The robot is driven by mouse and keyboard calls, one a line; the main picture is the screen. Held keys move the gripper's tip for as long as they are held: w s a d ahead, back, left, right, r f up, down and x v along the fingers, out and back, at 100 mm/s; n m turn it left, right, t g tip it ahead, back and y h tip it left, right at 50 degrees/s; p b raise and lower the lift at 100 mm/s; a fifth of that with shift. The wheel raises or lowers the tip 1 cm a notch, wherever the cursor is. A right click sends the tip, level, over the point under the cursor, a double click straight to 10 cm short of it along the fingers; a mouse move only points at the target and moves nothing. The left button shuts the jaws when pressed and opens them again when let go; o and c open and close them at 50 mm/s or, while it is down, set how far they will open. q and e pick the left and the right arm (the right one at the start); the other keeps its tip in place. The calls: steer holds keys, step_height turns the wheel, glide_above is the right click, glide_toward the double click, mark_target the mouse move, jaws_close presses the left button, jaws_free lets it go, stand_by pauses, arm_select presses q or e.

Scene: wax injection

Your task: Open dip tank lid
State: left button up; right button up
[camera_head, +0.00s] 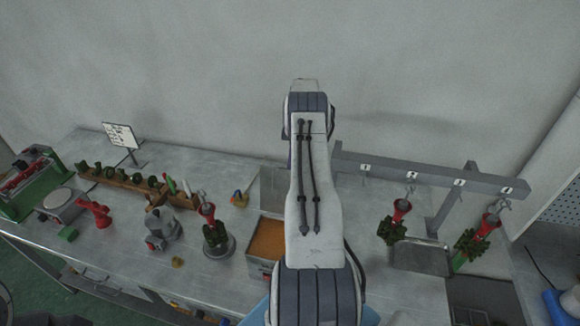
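The dip tank (251,270) is a box on the bench, left of the middle, with an orange surface (267,240) showing inside. A grey panel (273,188), seemingly its lid, stands raised at the tank's back edge, and the orange surface is uncovered. One of my arms rises from the bottom middle and hides the right part of the tank and panel. I cannot tell which arm it is. Its gripper is hidden behind the arm links, so contact with the lid cannot be seen. My other gripper is not in view.
A grey rail (430,173) with numbered hooks carries red and green pieces (392,228) on the right. A metal tray (421,257) lies below it. Left of the tank stand a round-based holder (217,240), a grey device (162,228), a wooden rack (125,184) and a scale (62,203).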

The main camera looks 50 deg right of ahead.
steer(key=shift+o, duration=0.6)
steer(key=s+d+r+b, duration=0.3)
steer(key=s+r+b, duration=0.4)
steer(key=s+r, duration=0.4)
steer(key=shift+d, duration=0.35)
